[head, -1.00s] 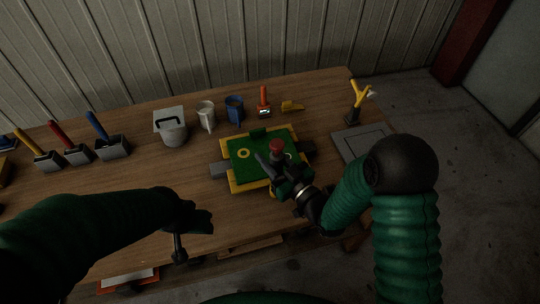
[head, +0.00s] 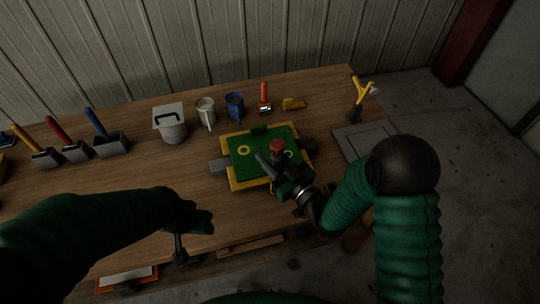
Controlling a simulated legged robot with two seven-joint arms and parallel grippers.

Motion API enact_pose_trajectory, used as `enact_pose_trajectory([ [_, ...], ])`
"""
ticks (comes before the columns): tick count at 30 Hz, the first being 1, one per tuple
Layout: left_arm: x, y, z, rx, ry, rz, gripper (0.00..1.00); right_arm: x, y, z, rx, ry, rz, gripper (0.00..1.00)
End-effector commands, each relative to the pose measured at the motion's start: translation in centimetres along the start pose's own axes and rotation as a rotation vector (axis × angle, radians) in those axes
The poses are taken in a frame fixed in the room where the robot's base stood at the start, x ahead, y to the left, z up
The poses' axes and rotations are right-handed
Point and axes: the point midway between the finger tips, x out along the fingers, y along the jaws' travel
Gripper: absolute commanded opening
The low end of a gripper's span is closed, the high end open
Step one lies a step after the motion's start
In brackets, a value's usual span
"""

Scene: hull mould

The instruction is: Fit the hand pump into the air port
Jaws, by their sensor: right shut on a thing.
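The hand pump (head: 277,146) shows as a red knob on a dark body, upright over the right part of the green mould. My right gripper (head: 275,168) is shut on it. The green mould (head: 249,168) lies in a yellow frame at the middle of the bench. A yellow ring (head: 244,150) marks its left part, and a pale ring (head: 288,154) shows just right of the pump. I cannot tell which is the air port or whether the pump touches the mould. My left gripper (head: 190,238) hangs near the bench's front edge; its jaw state is unclear.
Brushes stand in holders (head: 112,147) at left. A grey panel (head: 362,142) and yellow tool (head: 358,100) are at right.

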Motion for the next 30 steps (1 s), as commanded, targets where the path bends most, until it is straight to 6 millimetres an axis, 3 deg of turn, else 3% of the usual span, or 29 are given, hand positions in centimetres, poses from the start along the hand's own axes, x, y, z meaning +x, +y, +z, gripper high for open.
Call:
enact_pose_trajectory([
  [17,1.5,0.0,0.3,0.000,0.000,0.000,0.48,0.0,0.1,1.5,-0.001,0.001,0.002,0.00],
  [18,1.4,0.0,0.3,0.000,0.000,0.000,0.48,0.0,0.1,1.4,-0.001,0.001,0.002,0.38],
  [23,1.3,0.0,0.3,0.000,0.000,0.000,0.48,0.0,0.1,1.4,-0.001,0.000,0.001,0.59],
  [30,1.3,0.0,0.3,0.000,0.000,0.000,0.48,0.0,0.1,1.5,0.000,-0.002,0.001,0.59],
])
